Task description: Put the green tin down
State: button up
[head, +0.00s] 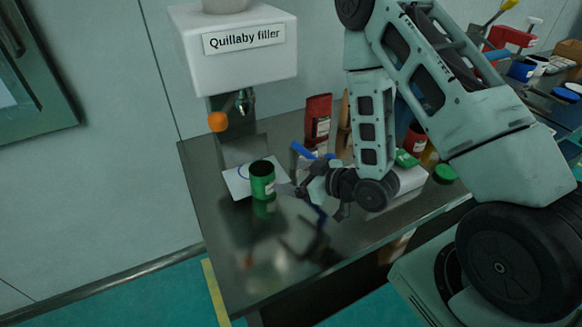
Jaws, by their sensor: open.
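The green tin (262,182) stands upright on the metal bench, at the front right part of a white sheet (238,184) with a blue mark. It has a pale label and a dark top. My gripper (303,169) is to the right of the tin, apart from it. The gripper is open and nothing shows between its fingers. My arm's wrist hides part of the bench behind it.
The Quillaby filler (240,62) with an orange knob (218,122) hangs above and behind the tin. A red packet (318,120) stands behind my gripper. A green lid (445,174) lies at the right. The bench's front left (250,265) is clear.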

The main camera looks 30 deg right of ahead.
jog(key=s+a+r+n+g+h, duration=0.2)
jog(key=s+a+r+g, duration=0.2)
jog(key=a+r+g, duration=0.4)
jog(key=s+a+r+g+h, duration=0.1)
jog(key=s+r, duration=0.3)
jog(key=s, duration=0.6)
jog(key=s+a+r+g+h, duration=0.2)
jog(key=s+r, duration=0.3)
jog(key=s, duration=0.5)
jog(key=shift+a+g+h, duration=0.3)
jog(key=shift+g+h, duration=0.2)
jog(key=shift+g, duration=0.2)
